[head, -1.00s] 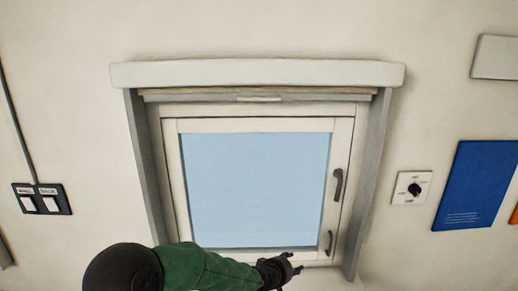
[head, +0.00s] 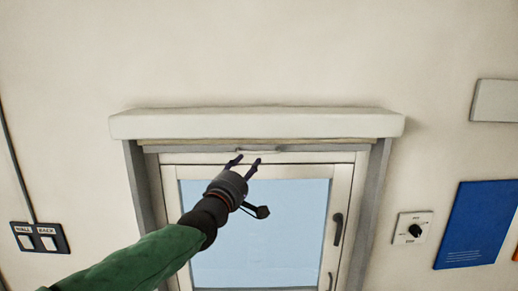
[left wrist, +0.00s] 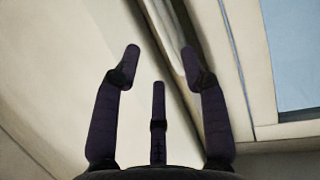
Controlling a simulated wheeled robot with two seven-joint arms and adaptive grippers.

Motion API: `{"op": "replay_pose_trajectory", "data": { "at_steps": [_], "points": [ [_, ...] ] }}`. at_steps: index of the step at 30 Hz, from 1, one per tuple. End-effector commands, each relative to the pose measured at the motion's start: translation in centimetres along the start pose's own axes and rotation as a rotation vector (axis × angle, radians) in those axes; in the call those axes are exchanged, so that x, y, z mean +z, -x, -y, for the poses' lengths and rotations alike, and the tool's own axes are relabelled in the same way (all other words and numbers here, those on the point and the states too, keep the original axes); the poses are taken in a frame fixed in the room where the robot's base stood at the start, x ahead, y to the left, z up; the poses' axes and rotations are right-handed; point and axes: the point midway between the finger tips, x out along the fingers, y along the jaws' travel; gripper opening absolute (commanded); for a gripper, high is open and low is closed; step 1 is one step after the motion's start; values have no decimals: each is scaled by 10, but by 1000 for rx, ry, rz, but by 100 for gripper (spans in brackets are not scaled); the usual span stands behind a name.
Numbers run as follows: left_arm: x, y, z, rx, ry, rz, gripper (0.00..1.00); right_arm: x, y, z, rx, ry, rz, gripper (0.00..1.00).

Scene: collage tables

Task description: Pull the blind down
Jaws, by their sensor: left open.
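The blind is rolled up under the white box (head: 256,124) above the window. Only its grey bottom bar (head: 330,147) shows, with a small pale pull handle (head: 257,150) at its middle. My left gripper (head: 246,162) is open and empty, its dark fingertips pointing up just below the handle. I cannot tell whether they touch it. In the left wrist view the spread fingers of the left gripper (left wrist: 160,66) face pale surfaces, with nothing clearly held. My right gripper is out of view.
The window (head: 270,230) below is shut, with dark handles (head: 338,229) on its right side. Two wall switches (head: 39,238) are at the left. A rotary switch (head: 412,228) and a blue poster (head: 476,225) are at the right.

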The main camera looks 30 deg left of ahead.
Motion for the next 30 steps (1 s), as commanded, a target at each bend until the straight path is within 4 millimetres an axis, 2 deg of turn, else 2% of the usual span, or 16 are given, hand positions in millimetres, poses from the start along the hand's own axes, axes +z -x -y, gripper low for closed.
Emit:
{"op": "replay_pose_trajectory", "data": {
  "at_steps": [9, 15, 21, 30],
  "points": [
    [0, -54, -2, -3, -1, 1, 44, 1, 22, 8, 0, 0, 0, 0],
    [0, -79, -1, -2, -1, 0, 44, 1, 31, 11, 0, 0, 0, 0],
    [0, -90, 0, -1, -1, 0, 44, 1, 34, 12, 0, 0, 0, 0],
    [0, -92, 0, -1, -1, 0, 44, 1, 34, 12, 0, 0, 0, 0]
  ]
}}
